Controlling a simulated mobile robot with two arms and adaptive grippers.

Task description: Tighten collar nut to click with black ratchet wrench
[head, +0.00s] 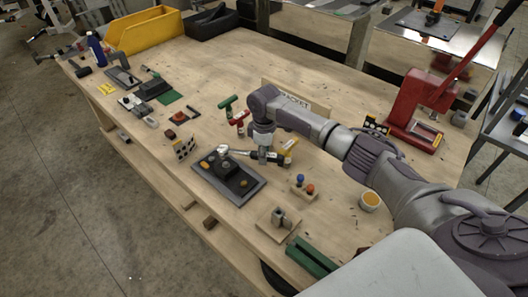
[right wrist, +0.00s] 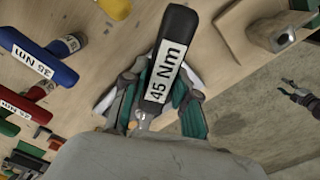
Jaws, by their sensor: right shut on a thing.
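My right gripper (head: 264,153) is shut on the black ratchet wrench (head: 240,153) above the middle of the bench. In the right wrist view the wrench's black handle (right wrist: 168,50), with a white "45 Nm" label, lies between the fingers. The wrench's silver head (head: 223,150) is at the top of a dark fixture (head: 228,172) on a grey plate (head: 255,190). I cannot tell whether the head is seated on the collar nut, which I cannot make out separately. My left gripper is not in view.
A green-handled tool (head: 228,103) and a red-handled one (head: 240,119) lie behind the gripper. A small block with blue and orange knobs (head: 304,188) and a wooden block with metal parts (head: 279,221) stand nearby. A red press (head: 418,105) stands at the right.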

